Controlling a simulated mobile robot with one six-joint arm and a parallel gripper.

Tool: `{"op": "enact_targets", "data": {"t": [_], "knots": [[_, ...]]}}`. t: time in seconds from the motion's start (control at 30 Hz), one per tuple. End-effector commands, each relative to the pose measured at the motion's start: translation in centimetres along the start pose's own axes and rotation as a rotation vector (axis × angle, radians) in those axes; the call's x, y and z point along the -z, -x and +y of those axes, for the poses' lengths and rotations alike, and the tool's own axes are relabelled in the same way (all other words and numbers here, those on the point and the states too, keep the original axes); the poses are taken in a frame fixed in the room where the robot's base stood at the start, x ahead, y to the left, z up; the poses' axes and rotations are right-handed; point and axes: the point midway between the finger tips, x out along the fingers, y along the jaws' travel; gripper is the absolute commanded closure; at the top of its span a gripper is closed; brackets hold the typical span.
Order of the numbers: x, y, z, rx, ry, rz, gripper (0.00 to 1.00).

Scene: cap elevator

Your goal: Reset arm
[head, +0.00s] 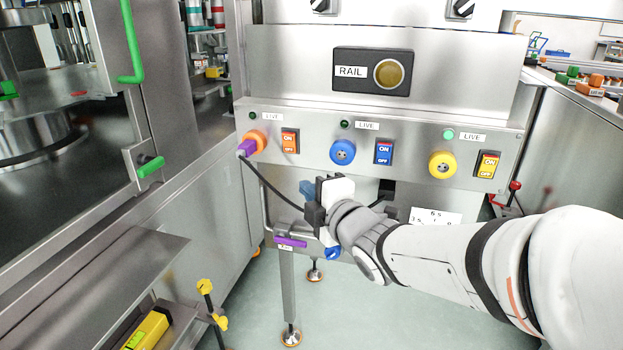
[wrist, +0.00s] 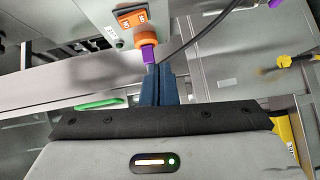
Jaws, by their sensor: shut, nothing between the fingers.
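My gripper (head: 306,187) is in front of the steel panel, below the orange and blue sockets. Its blue fingers (wrist: 159,72) are shut together with nothing between them. A purple plug (head: 247,148) sits in the orange socket (head: 259,138) at the panel's left, and a black cable runs from it down behind my gripper. In the wrist view the plug (wrist: 148,54) appears just beyond the fingertips, but the head view shows the gripper apart from it, lower and to the right.
A blue socket (head: 342,152), a yellow socket (head: 442,164) and rocker switches line the panel. The lamp above the yellow socket looks brighter green. A machine with green handles (head: 151,166) stands left. A steel shelf and yellow block (head: 147,331) are lower left.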

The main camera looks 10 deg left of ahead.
Motion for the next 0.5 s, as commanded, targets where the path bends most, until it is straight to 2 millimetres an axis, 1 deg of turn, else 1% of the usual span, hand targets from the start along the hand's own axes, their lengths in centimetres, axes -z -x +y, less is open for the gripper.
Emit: {"op": "enact_targets", "data": {"t": [0.27,0.33,0.43,0.47,0.5], "knots": [[-0.1,0.0,0.0,0.001,-0.002,-0.002,1.00],[-0.4,0.2,0.4,0.010,-0.017,-0.016,1.00],[-2.0,1.1,1.7,0.054,-0.087,-0.080,1.00],[-2.8,1.6,2.1,0.075,-0.120,-0.110,1.00],[-3.9,2.4,2.9,0.104,-0.176,-0.159,1.00]]}}
